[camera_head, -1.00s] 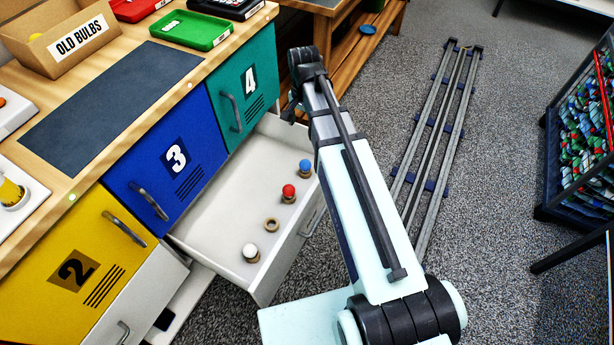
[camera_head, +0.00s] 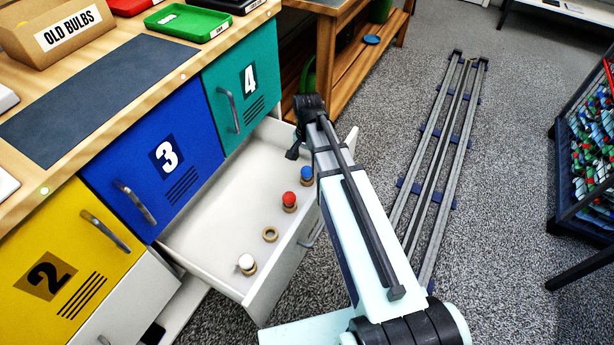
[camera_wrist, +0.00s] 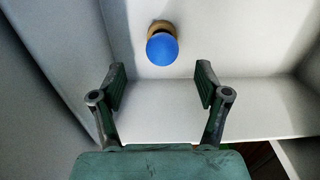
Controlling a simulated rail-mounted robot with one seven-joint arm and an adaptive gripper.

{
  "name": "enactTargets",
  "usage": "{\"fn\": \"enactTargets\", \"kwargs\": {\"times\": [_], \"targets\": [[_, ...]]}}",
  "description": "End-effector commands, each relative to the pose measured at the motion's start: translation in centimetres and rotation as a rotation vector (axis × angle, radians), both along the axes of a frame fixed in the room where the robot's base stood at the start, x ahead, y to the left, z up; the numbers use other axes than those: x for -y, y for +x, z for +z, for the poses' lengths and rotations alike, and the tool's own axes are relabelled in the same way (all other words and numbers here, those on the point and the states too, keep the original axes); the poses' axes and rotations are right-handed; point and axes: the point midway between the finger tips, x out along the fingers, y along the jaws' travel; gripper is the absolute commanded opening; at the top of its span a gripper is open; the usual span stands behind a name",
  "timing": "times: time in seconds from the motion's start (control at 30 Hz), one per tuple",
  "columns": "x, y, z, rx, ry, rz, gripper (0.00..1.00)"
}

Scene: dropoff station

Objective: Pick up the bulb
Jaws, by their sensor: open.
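A blue bulb (camera_head: 306,173) stands in a ring holder in the open white drawer (camera_head: 215,220). A red bulb (camera_head: 289,199) and a white bulb (camera_head: 246,262) stand in holders in the same drawer. Which bulb the task means, I cannot tell. In the wrist view the blue bulb (camera_wrist: 162,49) is ahead of my gripper (camera_wrist: 160,78), near the middle between the fingers but beyond their tips. My gripper is open and empty. In the head view my gripper (camera_head: 293,153) is over the far end of the drawer.
An empty ring holder (camera_head: 270,234) sits between the red and white bulbs. The drawer walls are close around my gripper. An "OLD BULBS" box (camera_head: 60,30) and a green tray (camera_head: 188,23) stand on the counter (camera_head: 150,72). Floor rails (camera_head: 440,150) lie to the right.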

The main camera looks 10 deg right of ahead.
Motion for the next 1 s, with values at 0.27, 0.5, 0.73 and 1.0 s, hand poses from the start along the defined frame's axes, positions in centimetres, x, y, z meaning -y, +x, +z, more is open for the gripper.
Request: {"fn": "enactTargets", "kwargs": {"times": [0.27,0.5,0.73,1.0], "targets": [[0.0,0.1,-1.5,0.001,0.000,0.000,0.75],[-0.3,0.2,-4.5,-0.001,-0.001,0.001,0.75],[-0.3,0.1,-6.4,0.000,0.000,0.000,0.75],[-0.2,0.2,-6.3,0.001,-0.001,0.000,0.46]]}}
